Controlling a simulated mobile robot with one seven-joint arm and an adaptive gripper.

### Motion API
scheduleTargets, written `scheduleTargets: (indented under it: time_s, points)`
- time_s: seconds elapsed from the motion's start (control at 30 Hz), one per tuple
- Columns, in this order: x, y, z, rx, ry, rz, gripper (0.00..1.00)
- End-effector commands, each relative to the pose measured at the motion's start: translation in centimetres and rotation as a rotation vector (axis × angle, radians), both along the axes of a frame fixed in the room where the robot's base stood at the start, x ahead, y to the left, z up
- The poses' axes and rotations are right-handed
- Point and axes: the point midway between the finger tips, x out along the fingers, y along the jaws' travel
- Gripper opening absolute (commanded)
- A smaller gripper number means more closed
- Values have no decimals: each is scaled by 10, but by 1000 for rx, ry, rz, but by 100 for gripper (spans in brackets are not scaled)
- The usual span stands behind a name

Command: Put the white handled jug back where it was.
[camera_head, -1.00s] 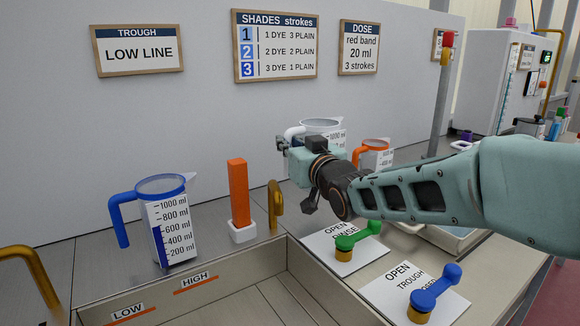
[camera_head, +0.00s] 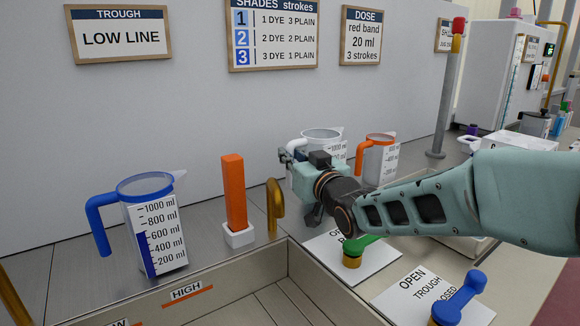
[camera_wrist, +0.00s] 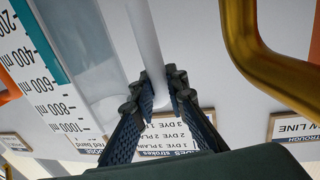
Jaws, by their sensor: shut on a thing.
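The white handled jug (camera_head: 322,137) is upright behind the trough, between the orange block and the orange-handled jug. My gripper (camera_head: 291,155) is shut on its white handle. In the wrist view my fingertips (camera_wrist: 160,97) close around the handle (camera_wrist: 143,40), and the jug's clear, scaled wall (camera_wrist: 75,50) fills the left side with a teal band. My wrist and gripper hide the jug's lower part in the head view, so I cannot tell whether its base touches the counter.
The orange-handled jug (camera_head: 380,150) stands close on the right. A blue-handled jug (camera_head: 150,225), orange block (camera_head: 233,195) and gold spout (camera_head: 274,207) stand to the left. The trough (camera_head: 215,308) is in front. Green (camera_head: 358,247) and blue (camera_head: 460,297) valve levers lie below my arm.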

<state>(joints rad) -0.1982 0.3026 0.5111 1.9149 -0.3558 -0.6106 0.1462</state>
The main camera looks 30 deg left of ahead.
Motion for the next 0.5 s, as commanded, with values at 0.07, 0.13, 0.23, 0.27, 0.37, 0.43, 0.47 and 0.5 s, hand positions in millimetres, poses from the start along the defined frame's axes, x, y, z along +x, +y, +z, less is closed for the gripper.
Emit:
scheduleTargets:
  time_s: [0.07,0.13,0.23,0.27,0.37,0.43,0.47,0.5]
  points:
    - [0,-2,-12,2,-7,0,0]
    - [0,-5,-21,2,-7,1,0]
    - [-1,-6,-26,2,-7,2,0]
    - [-1,-6,-27,2,-5,3,0]
    - [-1,-6,-27,0,-2,3,0]
    - [-1,-6,-28,-1,0,3,0]
    - [-1,-7,-33,-6,10,2,15]
    - [-1,-7,-33,-5,9,2,19]
